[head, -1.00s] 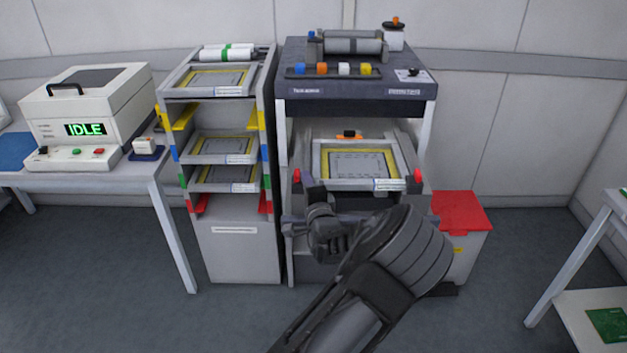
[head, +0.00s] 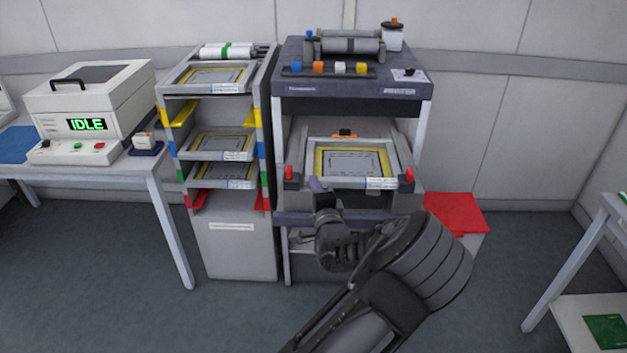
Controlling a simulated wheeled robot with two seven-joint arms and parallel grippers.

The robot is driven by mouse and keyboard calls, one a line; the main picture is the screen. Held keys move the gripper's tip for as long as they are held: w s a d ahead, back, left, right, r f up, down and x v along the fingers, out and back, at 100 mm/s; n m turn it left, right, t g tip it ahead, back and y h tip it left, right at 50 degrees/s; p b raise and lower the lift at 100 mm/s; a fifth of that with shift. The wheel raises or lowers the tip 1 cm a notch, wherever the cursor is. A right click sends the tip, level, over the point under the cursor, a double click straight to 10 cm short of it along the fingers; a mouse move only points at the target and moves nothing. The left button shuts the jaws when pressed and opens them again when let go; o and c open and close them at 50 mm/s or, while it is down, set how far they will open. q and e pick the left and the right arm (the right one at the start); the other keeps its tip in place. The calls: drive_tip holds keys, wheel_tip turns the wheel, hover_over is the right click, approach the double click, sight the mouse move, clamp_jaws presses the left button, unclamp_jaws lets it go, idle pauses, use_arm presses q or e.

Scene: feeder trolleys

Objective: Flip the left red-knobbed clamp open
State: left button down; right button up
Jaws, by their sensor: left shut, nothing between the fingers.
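The left red-knobbed clamp (head: 289,173) stands at the left front corner of the framed stencil tray (head: 316,170) in the printer bay. Its red knob points up above a black block. The right red-knobbed clamp (head: 409,175) stands much the same way at the right front corner. My left gripper (head: 317,186) is shut and empty. Its tips are just right of the left clamp, in front of the tray's front edge, with a small gap to the knob in the picture. The gripper and wrist hide part of the shelf below. My right gripper is not in view.
The dark-topped printer (head: 353,88) stands over the bay. A rack (head: 231,245) with several framed trays is to the left. A red-lidded bin (head: 455,212) stands right of the printer. A table with an IDLE machine (head: 92,110) is at far left. Open floor lies in front.

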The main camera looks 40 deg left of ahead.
use_arm(q)
drive_tip(key=v, duration=0.6)
drive_tip(key=shift+d, duration=0.35)
drive_tip(key=s+d+f+n+g+h, duration=0.1)
drive_tip(key=s+d+f+h, duration=0.1)
drive_tip(key=f, duration=0.7)
drive_tip(key=s+d+f+n+g+h, duration=0.1)
drive_tip(key=s+f+g+h, duration=0.15)
drive_tip(key=f, duration=0.55)
drive_tip(key=s+d+f+n+g+h, duration=0.1)
drive_tip(key=s+d+f+h, duration=0.2)
drive_tip(key=s+d+f, duration=0.3)
drive_tip(key=s+d+f+n+g+h, duration=0.2)
drive_tip(key=s+d+f, duration=0.25)
drive_tip(key=f, duration=0.35)
drive_tip(key=s+d+f+n+g+h, duration=0.1)
drive_tip(key=s+d+h, duration=0.3)
drive_tip(key=d, duration=0.8)
drive_tip(key=s+d+n+g+h, duration=0.3)
drive_tip(key=s+d, duration=0.4)
drive_tip(key=d, duration=0.5)
drive_tip(key=shift+s+f+n+h, duration=0.3)
drive_tip(key=shift+s+f+h, duration=0.1)
drive_tip(key=shift+h, duration=0.45)
drive_tip(key=shift+w, duration=0.1)
